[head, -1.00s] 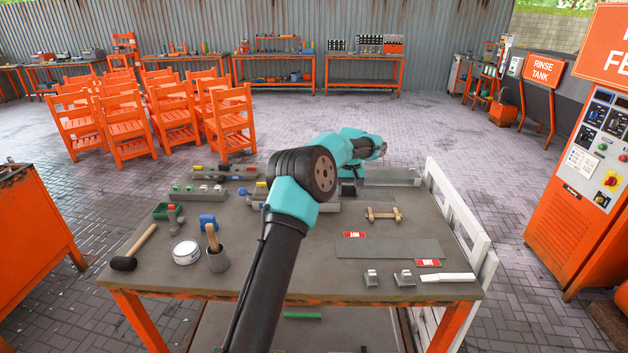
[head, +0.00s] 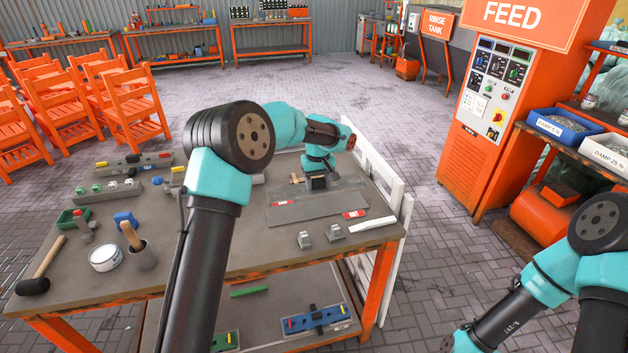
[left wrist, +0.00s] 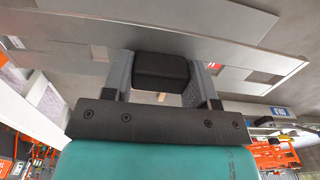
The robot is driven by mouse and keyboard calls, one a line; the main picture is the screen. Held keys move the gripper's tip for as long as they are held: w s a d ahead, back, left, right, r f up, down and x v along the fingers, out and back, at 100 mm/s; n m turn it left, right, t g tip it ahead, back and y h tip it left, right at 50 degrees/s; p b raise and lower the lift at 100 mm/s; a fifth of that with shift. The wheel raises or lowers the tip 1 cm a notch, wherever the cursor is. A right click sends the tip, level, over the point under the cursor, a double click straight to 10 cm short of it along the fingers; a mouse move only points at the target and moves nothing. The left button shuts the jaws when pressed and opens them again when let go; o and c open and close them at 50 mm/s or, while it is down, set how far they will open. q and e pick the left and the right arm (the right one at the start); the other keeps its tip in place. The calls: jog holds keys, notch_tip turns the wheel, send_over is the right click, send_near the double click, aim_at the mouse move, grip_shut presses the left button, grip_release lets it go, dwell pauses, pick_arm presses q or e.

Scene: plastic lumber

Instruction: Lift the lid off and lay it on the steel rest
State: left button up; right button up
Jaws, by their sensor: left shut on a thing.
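My left gripper (head: 317,180) is over the right part of the bench, pointing down. In the left wrist view its two grey fingers (left wrist: 161,84) are shut on a black block (left wrist: 161,70), which looks like the lid's handle. Grey flat plates (left wrist: 215,52) show beyond the block; I cannot tell which belongs to the lid. In the head view a flat grey steel plate (head: 305,209), likely the rest, lies between two red labels just in front of the gripper. My right arm (head: 555,275) hangs at the lower right, its fingers out of view.
Two small grey metal blocks (head: 319,236) and a white strip (head: 372,224) lie near the bench's front edge. A white slatted panel (head: 383,185) stands along its right side. A mallet (head: 40,270), round tin (head: 105,257) and brush pot (head: 141,255) are at the left.

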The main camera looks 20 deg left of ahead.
aim_at(317, 208)
pick_arm(q)
jog(key=shift+f, duration=0.1)
jog(key=shift+f, duration=3.3)
jog(key=shift+f, duration=0.6)
jog(key=o, duration=1.7)
jog(key=shift+r, duration=3.5)
